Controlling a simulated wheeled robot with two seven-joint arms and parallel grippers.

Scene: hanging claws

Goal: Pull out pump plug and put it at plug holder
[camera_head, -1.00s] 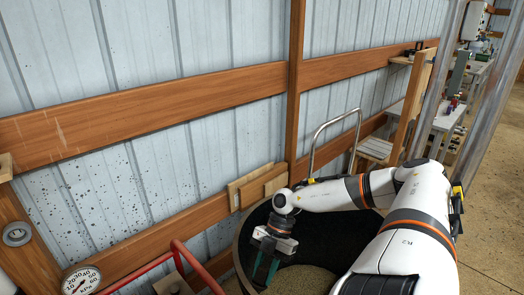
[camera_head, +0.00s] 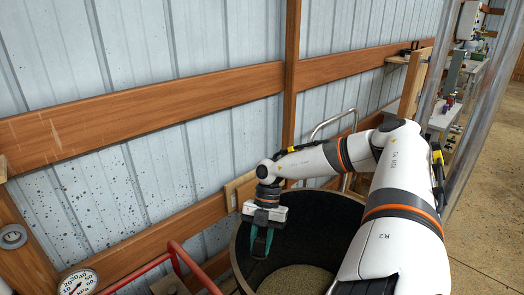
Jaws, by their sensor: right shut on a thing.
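My right gripper (camera_head: 260,244) hangs pointing down over the left inner side of a large dark round container. Its teal fingers are close together, shut on a small dark thing, apparently the pump plug. The plug is too small and dark to make out clearly. My left gripper is out of view. A grey round fitting (camera_head: 13,236) sits on a wooden post at the left edge. I cannot tell whether it is the plug holder.
The container (camera_head: 318,215) has a black inside wall and grainy tan contents. A wooden beam (camera_head: 150,107) crosses the corrugated wall behind. A metal rail (camera_head: 333,122) rises behind the container.

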